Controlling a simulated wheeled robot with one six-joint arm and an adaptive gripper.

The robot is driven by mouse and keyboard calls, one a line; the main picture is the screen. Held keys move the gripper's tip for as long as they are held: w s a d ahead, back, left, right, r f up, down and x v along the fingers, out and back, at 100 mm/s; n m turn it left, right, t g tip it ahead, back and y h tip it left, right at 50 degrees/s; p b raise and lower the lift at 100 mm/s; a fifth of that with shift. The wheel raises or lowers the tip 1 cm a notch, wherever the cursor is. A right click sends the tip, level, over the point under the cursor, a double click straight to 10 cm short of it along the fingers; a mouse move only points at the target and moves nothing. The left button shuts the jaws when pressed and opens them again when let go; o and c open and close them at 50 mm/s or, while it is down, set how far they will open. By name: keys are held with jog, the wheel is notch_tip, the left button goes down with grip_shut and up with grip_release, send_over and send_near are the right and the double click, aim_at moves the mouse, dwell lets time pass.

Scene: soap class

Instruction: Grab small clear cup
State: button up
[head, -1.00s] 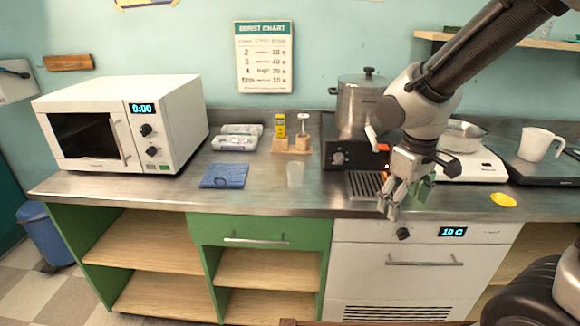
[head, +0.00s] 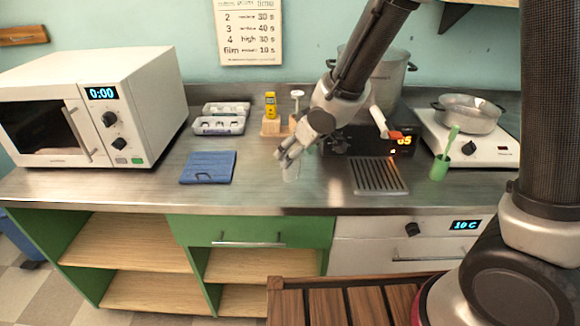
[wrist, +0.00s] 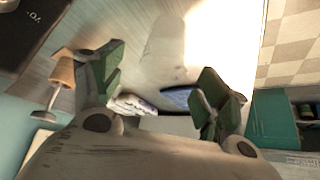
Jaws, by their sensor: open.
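The small clear cup (head: 291,174) stands on the metal counter, right of the blue cloth and left of the drip grille. It is faint, and my gripper covers its upper part in the head view. My gripper (head: 286,159) is at the cup, pointing down and left, with its fingers apart. In the wrist view my gripper (wrist: 160,85) is open, and its green-padded fingers are spread wide. A pale see-through shape, seemingly the cup (wrist: 166,42), shows beyond and between the fingertips. I cannot tell whether a finger touches it.
A wooden holder (head: 271,127) with a yellow item and a white-topped tool stands behind the cup. The blue cloth (head: 208,167) and microwave (head: 92,105) are left. The black machine (head: 350,141), grille (head: 376,175) and green cup (head: 439,170) are right. The counter's front strip is clear.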

jog(key=x, duration=0.7)
jog(key=shift+s, duration=0.15)
jog(key=c, duration=0.9)
